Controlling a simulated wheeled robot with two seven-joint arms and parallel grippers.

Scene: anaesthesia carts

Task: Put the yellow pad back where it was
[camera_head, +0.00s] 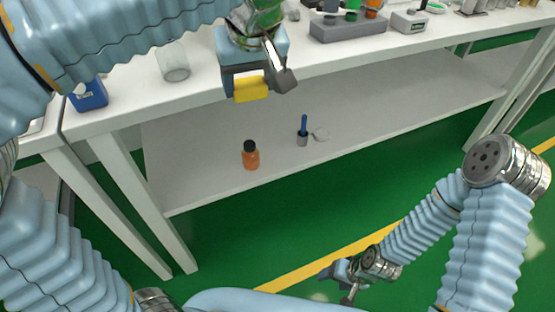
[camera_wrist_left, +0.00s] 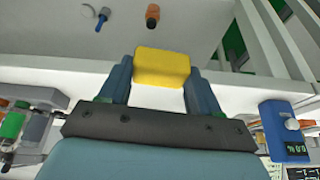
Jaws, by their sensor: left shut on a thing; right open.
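The yellow pad (camera_head: 250,89) is a small block held between the fingers of my left gripper (camera_head: 262,84), near the front edge of the upper tabletop (camera_head: 204,88). In the left wrist view the pad (camera_wrist_left: 162,68) sits between the two blue fingertips of my left gripper (camera_wrist_left: 161,82), which are shut on its sides. The lower shelf shows beyond it. My right gripper (camera_head: 345,284) hangs low over the green floor at the bottom of the head view, empty and far from the pad.
An orange bottle (camera_head: 251,156) and a blue-handled tool in a small cup (camera_head: 302,132) stand on the lower shelf (camera_head: 390,105). A clear beaker (camera_head: 174,62) and a blue device (camera_head: 90,95) are on the tabletop left. A grey rack (camera_head: 347,27) and white device (camera_head: 409,21) stand right.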

